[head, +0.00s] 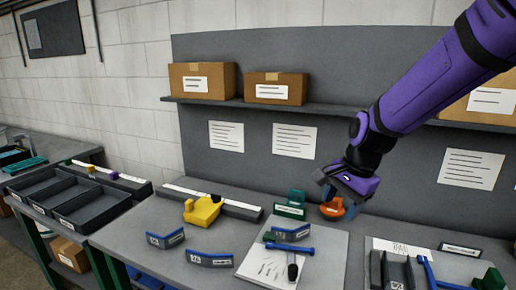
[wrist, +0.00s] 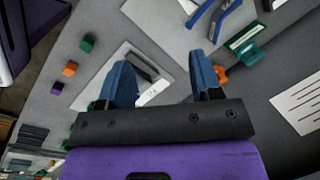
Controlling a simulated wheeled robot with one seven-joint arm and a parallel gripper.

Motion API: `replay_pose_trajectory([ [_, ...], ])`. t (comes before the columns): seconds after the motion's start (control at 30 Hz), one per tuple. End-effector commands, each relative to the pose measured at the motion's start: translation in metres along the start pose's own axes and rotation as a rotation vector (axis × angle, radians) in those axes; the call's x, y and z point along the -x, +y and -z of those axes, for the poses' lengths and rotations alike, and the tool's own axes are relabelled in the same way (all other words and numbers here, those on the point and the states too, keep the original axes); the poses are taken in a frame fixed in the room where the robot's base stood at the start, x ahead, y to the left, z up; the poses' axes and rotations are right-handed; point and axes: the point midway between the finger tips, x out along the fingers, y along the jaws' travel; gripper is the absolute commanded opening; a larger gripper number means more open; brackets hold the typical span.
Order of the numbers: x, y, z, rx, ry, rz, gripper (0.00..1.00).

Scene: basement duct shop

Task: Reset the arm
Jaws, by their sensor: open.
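My purple arm reaches in from the upper right in the head view. My gripper (head: 345,188) is above the workbench, in front of the grey back panel. In the wrist view the two blue fingers of my gripper (wrist: 163,72) are spread wide, with nothing held between them. An orange piece (head: 332,209) is just below and in front of my gripper in the head view. It also shows beside the right finger in the wrist view (wrist: 221,75), outside the gap. I cannot tell how far below the fingers it is.
The workbench (head: 160,215) holds a yellow tool (head: 203,210), blue-edged labelled pieces (head: 209,259), a green block (head: 295,198) and a white sheet (head: 262,265). Dark trays (head: 92,209) stand at left. A shelf (head: 330,108) with cardboard boxes (head: 203,82) runs behind the arm.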

Motion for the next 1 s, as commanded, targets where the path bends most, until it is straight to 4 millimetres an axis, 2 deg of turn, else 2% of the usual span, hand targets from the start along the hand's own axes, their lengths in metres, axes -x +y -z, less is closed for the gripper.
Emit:
replay_pose_trajectory([
  [0.03,0.017,0.009,0.001,0.046,0.005,0.022,0.59],
  [0.2,0.062,0.042,-0.002,0.224,0.036,0.068,0.59],
  [0.5,0.124,0.108,-0.014,0.538,0.156,0.104,0.59],
  [0.8,0.161,0.175,-0.035,0.822,0.323,0.053,0.59],
  [1.0,0.170,0.201,-0.045,0.933,0.394,0.000,0.59],
])
